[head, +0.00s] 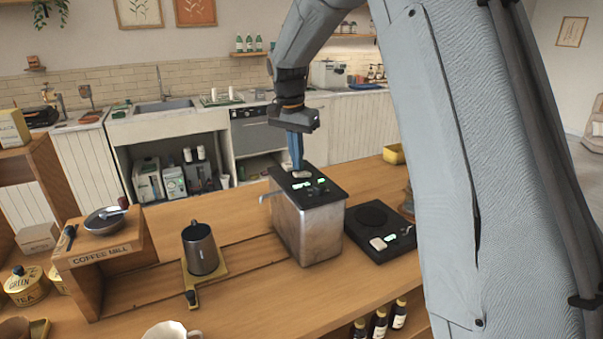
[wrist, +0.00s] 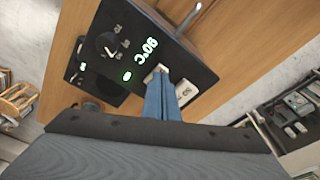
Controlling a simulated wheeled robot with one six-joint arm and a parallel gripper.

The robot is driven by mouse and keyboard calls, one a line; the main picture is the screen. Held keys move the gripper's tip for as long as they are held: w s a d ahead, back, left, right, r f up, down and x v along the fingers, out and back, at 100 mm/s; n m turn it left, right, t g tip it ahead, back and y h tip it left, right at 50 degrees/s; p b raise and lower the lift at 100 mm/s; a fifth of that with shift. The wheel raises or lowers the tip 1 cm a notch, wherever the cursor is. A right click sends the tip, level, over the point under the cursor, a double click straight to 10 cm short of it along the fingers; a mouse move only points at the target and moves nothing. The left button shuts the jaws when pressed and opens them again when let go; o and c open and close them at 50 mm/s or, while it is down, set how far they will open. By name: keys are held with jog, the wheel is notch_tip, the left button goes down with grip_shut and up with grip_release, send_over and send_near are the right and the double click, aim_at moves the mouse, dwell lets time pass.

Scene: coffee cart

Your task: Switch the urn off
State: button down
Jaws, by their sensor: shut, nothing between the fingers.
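The urn (head: 308,226) is a metal box with a black top panel and a spout on its left side, standing on the wooden counter. In the wrist view its black panel (wrist: 195,65) shows a lit "90°C" readout, a lit green light and a round dial. My gripper (head: 297,167) is shut and empty, pointing down at the back part of the panel. In the wrist view its blue fingertips (wrist: 158,72) are at a small pale switch part, partly hidden by the fingers. I cannot tell whether they press it. A pale label or key lies just right of the fingers.
A black scale (head: 388,228) stands close to the urn's right. Bottles are below the front counter edge.

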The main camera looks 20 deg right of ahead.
aim_at(298, 173)
jog(key=shift+f, duration=0.7)
dwell(0.8)
jog(key=shift+r, duration=0.1)
notch_tip(298, 173, up, 7)
jog(key=p, duration=0.4)
dwell(0.5)
jog(key=s+f+n, duration=0.3)
jog(key=s+f, duration=0.1)
jog(key=s, duration=0.5)
jog(key=s+f+n+t+y, duration=0.1)
jog(key=s+f+n, duration=0.25)
jog(key=s, duration=0.65)
jog(key=s+f+n, duration=0.3)
jog(key=s+f, duration=0.1)
jog(key=s, duration=0.5)
notch_tip(298, 173, down, 10)
jog(key=b, duration=0.8)
jog(key=shift+s+f+g+b, duration=0.2)
jog(key=shift+s+g+b, duration=0.1)
jog(key=shift+s+g, duration=0.15)
